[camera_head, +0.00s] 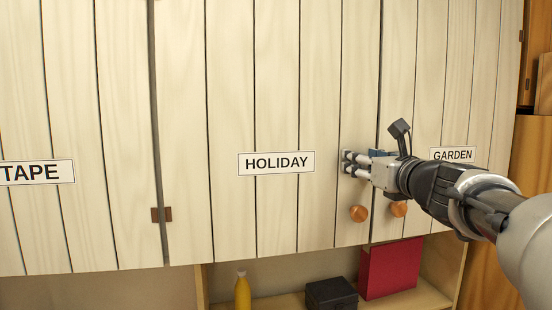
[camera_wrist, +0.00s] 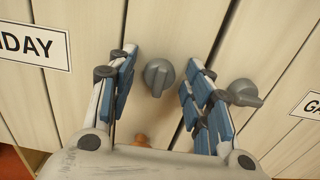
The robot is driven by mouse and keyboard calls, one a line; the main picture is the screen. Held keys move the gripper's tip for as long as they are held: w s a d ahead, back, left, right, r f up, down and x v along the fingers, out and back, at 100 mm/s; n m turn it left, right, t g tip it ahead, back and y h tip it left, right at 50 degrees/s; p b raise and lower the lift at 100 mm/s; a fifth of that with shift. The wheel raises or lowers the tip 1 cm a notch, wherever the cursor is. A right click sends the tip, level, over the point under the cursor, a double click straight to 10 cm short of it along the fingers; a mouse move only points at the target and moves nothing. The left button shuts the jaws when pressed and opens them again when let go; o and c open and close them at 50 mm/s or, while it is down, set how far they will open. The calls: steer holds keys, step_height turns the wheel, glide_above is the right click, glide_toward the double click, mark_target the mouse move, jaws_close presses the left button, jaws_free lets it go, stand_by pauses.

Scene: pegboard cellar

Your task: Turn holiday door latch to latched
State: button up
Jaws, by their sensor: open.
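The holiday door (camera_head: 225,90) is a pale planked panel with a HOLIDAY sign (camera_head: 276,163). In the wrist view its grey round latch knob (camera_wrist: 158,77) sits between my fingertips, its raised ridge running roughly up and down in the picture. My gripper (camera_head: 345,163) is at the right part of this door, fingers pointing at it; in the head view it hides the latch. In the wrist view my gripper (camera_wrist: 157,72) is open, with a finger on each side of the knob and visible gaps. Whether the fingertips touch the door cannot be told.
A second grey latch (camera_wrist: 243,93) is on the garden door, close outside my right finger, its lever pointing right. Wooden knobs (camera_head: 359,213) (camera_head: 398,209) sit below my gripper. A shelf below holds a yellow bottle (camera_head: 242,292), a black box (camera_head: 331,294) and a red box (camera_head: 392,267).

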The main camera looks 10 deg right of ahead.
steer(key=shift+s+r, duration=0.15)
steer(key=shift+s, duration=0.3)
steer(key=shift+c, duration=0.5)
steer(key=shift+w, duration=0.15)
steer(key=shift+c, duration=1.2)
steer(key=c, duration=0.7)
steer(key=shift+b, duration=0.3)
steer(key=n+b, duration=0.6)
steer(key=n, duration=0.3)
steer(key=n+b, duration=0.6)
steer(key=n, duration=0.2)
steer(key=shift+a+f+n+b, duration=0.15)
steer(key=shift+f+n+b, duration=0.05)
steer(key=shift+n+b, duration=0.2)
